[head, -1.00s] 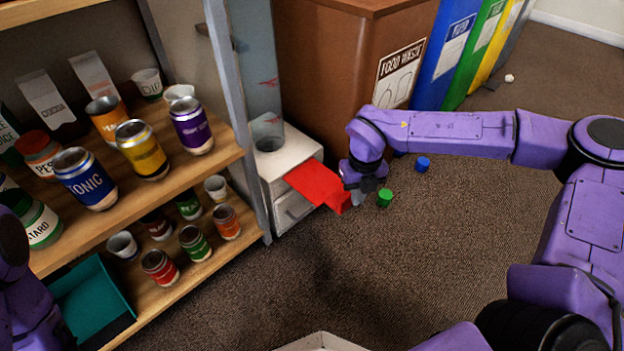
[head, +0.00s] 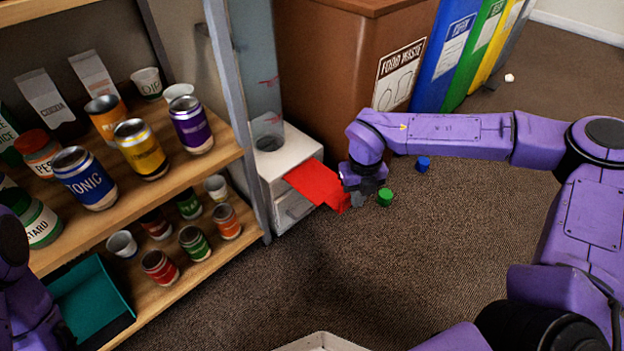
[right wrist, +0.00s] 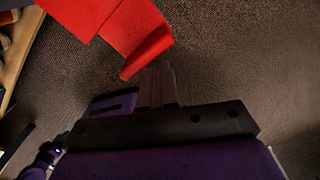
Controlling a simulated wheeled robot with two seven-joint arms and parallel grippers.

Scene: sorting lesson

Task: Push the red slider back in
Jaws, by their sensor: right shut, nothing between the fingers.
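The red slider (head: 316,183) sticks out of the front of a white box (head: 292,156) that stands on the floor beside the shelf. Its raised end lip faces my right gripper. My right gripper (head: 358,198) is shut and empty, low at the outer end of the slider. In the right wrist view, the shut fingertips (right wrist: 157,68) are right beside the lip of the red slider (right wrist: 150,50); I cannot tell whether they touch it. Part of my left arm shows at the left edge of the head view, but its gripper does not.
A green block (head: 385,197) lies just right of my right gripper, and a blue block (head: 423,164) farther back. A shelf (head: 215,155) with cans and cups stands left of the box. A brown food waste bin (head: 330,80) stands behind.

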